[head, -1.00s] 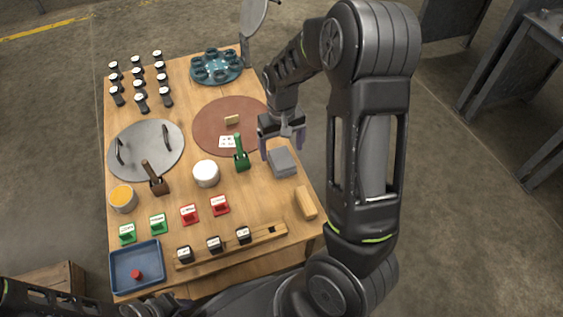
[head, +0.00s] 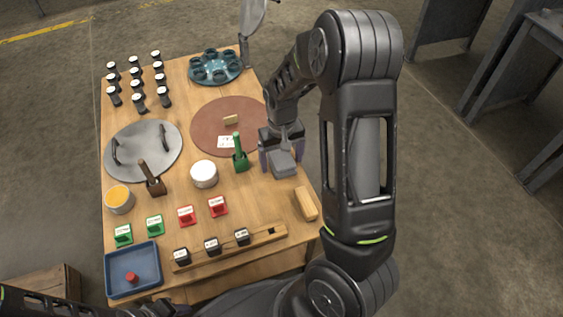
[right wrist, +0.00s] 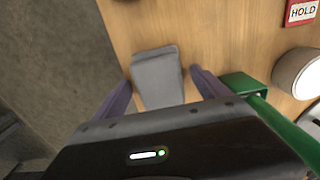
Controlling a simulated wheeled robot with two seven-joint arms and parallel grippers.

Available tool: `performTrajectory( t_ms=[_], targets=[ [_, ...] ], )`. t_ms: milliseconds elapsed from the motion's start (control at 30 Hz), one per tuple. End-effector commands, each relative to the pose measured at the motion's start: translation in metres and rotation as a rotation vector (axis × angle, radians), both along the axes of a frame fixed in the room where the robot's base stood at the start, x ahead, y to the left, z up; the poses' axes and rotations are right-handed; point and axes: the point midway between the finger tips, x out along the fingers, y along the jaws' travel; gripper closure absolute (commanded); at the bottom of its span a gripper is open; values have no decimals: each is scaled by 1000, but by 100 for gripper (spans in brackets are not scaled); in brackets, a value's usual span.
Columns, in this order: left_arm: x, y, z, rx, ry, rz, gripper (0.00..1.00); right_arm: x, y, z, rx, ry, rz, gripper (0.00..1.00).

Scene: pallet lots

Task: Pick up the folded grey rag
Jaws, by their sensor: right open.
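The folded grey rag (head: 283,168) lies on the wooden table near its right edge, beside the brown round mat. It also shows in the right wrist view (right wrist: 157,80) as a flat grey block-like fold. My right gripper (head: 281,157) is open and low over the rag, with one purple finger on either side of it. In the right wrist view the fingers (right wrist: 160,88) flank the rag, with a gap showing on each side. My left gripper cannot be made out; only dark parts of my left arm show at the bottom left.
A green-handled tool (head: 240,158) and a white round tub (head: 204,174) stand left of the rag. A wooden block (head: 306,203) lies nearer the front. The brown mat (head: 205,117) holds a card and a small block. Bare tabletop surrounds the rag's near side.

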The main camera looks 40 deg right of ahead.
Motion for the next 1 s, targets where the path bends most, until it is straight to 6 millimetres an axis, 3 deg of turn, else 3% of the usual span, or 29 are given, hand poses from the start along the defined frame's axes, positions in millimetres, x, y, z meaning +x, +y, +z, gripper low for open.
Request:
performTrajectory(
  t_ms=[367, 1000],
  targets=[
    [0, 0, 0, 0, 0, 0, 62, 0, 0, 0, 0, 0, 0, 17],
    [0, 0, 0, 0, 0, -1, 62, 0, 0, 0, 0, 0, 0, 69]
  ],
)
